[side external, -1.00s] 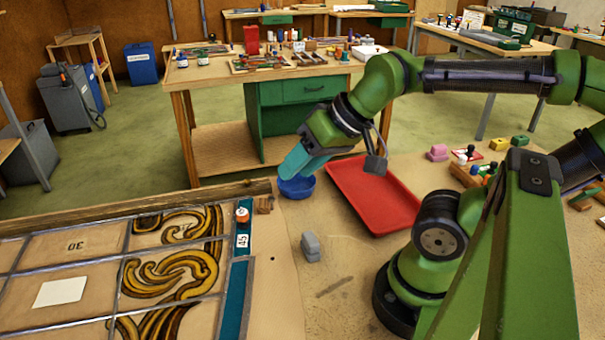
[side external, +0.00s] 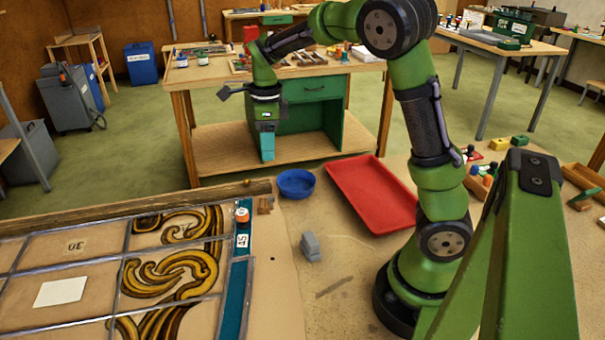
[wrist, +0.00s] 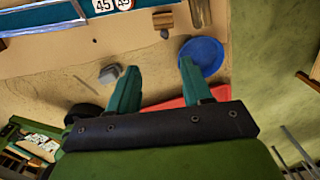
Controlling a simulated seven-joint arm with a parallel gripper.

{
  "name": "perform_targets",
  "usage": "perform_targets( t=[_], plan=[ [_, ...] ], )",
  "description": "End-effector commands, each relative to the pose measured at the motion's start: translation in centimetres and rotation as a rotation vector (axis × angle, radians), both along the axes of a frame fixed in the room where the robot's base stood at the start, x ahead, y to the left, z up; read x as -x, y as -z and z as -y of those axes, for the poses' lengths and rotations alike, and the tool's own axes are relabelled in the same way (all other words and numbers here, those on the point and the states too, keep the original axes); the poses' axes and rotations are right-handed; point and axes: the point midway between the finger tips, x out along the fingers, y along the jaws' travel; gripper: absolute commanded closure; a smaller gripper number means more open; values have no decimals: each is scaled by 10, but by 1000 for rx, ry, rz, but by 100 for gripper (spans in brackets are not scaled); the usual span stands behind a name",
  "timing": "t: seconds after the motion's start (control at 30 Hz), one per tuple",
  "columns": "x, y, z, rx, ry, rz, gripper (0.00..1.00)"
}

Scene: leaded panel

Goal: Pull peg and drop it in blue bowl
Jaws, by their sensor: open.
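A small orange-and-white round piece (side external: 242,215), which looks like the peg, stands upright on the blue strip at the panel's right edge. In the wrist view its round top (wrist: 123,4) is at the upper edge, beside a "45" label. The blue bowl (side external: 296,184) stands on the table near the far edge; its visible inside looks empty. In the wrist view the bowl (wrist: 203,53) is just beyond my right-hand fingertip. My gripper (side external: 267,157) is raised, pointing down, beyond the bowl in the side view. Its teal fingers (wrist: 160,66) are apart with nothing between them.
A red tray (side external: 372,193) lies right of the bowl. A grey block (side external: 310,247) stands on the bare table, with a small wooden block (side external: 264,204) by the panel's corner. The leaded panel (side external: 95,255) fills the left. The table's right side holds small coloured pieces.

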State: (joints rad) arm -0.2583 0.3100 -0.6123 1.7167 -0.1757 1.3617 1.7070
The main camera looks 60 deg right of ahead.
Motion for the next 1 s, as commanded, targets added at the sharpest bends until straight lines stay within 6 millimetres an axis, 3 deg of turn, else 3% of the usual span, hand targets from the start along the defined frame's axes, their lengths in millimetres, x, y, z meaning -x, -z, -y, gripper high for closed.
perform_targets(
  t=[0.1,0.2,0.47,1.0],
  plan=[
    [-8,-8,12,19,320,-15,51],
    [-9,-16,11,8,498,-16,51],
    [-6,-8,9,-1,641,-31,51],
    [-5,93,9,-1,639,-33,51]
  ],
)
